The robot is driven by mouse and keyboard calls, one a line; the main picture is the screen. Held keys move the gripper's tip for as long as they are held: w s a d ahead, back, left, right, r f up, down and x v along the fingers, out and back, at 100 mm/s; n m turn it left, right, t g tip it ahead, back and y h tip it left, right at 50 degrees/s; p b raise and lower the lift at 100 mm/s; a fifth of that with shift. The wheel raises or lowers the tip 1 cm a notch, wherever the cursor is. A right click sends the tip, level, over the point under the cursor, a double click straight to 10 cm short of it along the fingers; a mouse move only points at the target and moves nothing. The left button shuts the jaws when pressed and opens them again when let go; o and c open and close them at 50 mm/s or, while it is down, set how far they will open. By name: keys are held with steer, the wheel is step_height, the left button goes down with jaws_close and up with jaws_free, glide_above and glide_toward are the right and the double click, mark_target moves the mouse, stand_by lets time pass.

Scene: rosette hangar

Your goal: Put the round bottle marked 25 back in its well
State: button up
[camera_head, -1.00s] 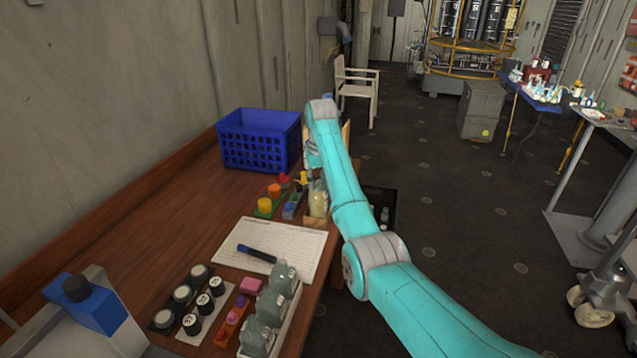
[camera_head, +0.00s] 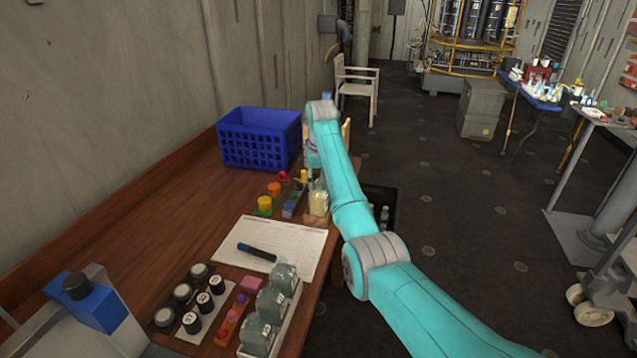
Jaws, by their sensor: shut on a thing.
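My arm reaches over the far right part of the wooden table, and its wrist points down there. My gripper (camera_head: 311,178) is small and mostly hidden behind the wrist, beside a pale bottle in a wooden holder (camera_head: 316,218). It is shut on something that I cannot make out. No empty well is clearly visible.
A white sheet with a dark marker (camera_head: 257,252) lies mid-table. Clear bottles (camera_head: 271,305) stand in a rack at the near right edge. Coloured pieces (camera_head: 265,204) and a blue crate (camera_head: 258,140) stand farther back. The table's left side is bare.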

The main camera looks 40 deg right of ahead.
stand_by(0.3)
steer(key=o, duration=1.5)
steer(key=shift+r, duration=3.75)
